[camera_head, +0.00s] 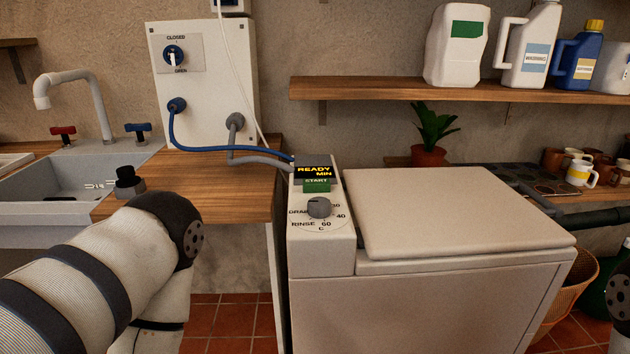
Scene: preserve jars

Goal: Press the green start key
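The green start key (316,186), marked START, sits on the control panel of a white top-lid machine (430,310), just under a small display (314,171) that reads READY and MIN in yellow. A round grey dial (319,207) is below the key, with markings such as DRAIN, RINSE, 40 and 60. The machine's lid (450,210) is shut. My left arm comes in from the lower left and bends down beside the counter; its gripper is out of the picture. Only a bit of my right arm shows at the right edge, and its gripper is not visible.
A wooden counter (225,180) and a sink (65,185) are left of the machine. A wall box (205,85) with a CLOSED/OPEN knob has blue and grey hoses running toward the machine. A shelf (400,92) with bottles hangs above; a basket (575,290) stands at right.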

